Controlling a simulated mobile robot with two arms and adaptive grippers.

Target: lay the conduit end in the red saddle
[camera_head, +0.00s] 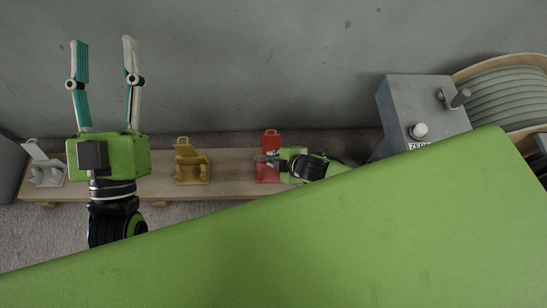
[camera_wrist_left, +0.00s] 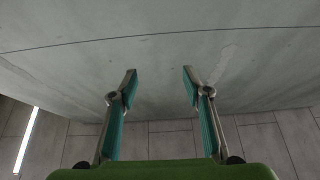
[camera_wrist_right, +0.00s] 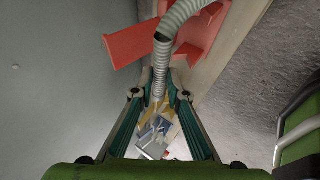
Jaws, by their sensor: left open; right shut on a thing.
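The red saddle (camera_head: 268,142) stands on a wooden board; its red plates also show in the right wrist view (camera_wrist_right: 131,44). My right gripper (camera_head: 262,159) is at the red saddle, in front of part of it. In the right wrist view my right gripper (camera_wrist_right: 159,85) is shut on the grey ribbed conduit (camera_wrist_right: 186,14), which bends past the red plates and runs down between the fingers. I cannot tell whether the conduit touches the saddle. My left gripper (camera_head: 104,40) is open and empty at the far left, fingers toward the wall; its wrist view (camera_wrist_left: 160,72) shows nothing between them.
A yellow saddle (camera_head: 190,165) and a pale grey saddle (camera_head: 45,168) stand further left on the wooden board (camera_head: 232,172). A grey box (camera_head: 405,112) with a knob and crank stands right, beside a reel of conduit (camera_head: 508,92). A grey wall is behind.

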